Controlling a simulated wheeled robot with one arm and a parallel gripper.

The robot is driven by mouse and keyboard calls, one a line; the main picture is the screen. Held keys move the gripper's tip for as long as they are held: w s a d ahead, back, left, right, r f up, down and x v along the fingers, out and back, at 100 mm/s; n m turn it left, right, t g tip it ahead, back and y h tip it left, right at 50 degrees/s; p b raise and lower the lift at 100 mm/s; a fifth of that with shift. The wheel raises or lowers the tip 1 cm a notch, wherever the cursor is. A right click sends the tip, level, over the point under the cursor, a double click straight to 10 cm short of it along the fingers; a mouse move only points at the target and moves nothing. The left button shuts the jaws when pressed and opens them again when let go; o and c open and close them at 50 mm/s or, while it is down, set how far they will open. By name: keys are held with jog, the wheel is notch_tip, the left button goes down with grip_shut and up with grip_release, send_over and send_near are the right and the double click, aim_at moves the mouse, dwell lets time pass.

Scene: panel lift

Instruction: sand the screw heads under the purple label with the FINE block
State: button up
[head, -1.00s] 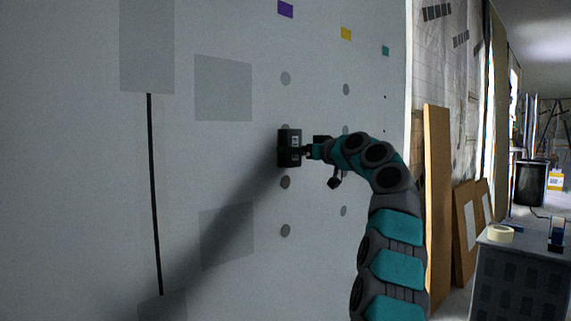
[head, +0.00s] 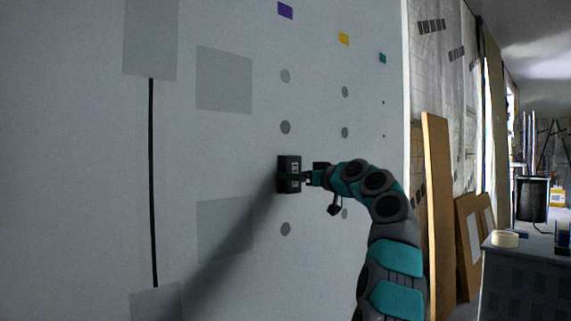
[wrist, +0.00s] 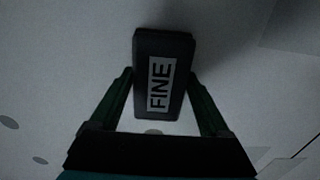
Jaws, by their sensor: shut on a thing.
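My gripper (head: 305,177) is shut on the FINE block (head: 289,174), a black block with a white label reading FINE in the wrist view (wrist: 162,85). The block is at the pale wall panel (head: 230,140), in the column under the purple label (head: 285,10); I cannot tell whether it touches. In that column, an upper grey screw head (head: 285,76), a browner second one (head: 285,127) and a bottom one (head: 285,229) show. The block hides the spot between the second and bottom ones.
A yellow label (head: 344,39) with its own screw heads (head: 345,92) and a teal label (head: 382,58) with small dark dots are to the right. Boards (head: 437,210) lean beside the panel. A grey cabinet (head: 525,280) with a tape roll stands at the right.

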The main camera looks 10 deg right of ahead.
jog(key=b, duration=0.5)
send_over(285, 260)
jog(key=v, duration=0.4)
notch_tip(285, 260, down, 6)
jog(key=shift+w+a+r, duration=0.1)
jog(key=shift+w, duration=0.05)
jog(key=shift+a+p, duration=0.15)
jog(key=shift+p, duration=0.15)
jog(key=shift+d+f, duration=0.1)
jog(key=shift+f, duration=0.7)
jog(key=shift+d+f, duration=0.15)
jog(key=shift+f, duration=0.6)
jog(key=shift+f+b, duration=0.3)
jog(key=shift+f, duration=5.2)
jog(key=shift+d+f, duration=0.25)
jog(key=shift+d, duration=0.05)
jog(key=shift+a+f, duration=0.2)
jog(key=shift+f, duration=1.2)
jog(key=shift+a+f, duration=0.15)
jog(key=shift+f, duration=1.2)
jog(key=shift+r, duration=0.1)
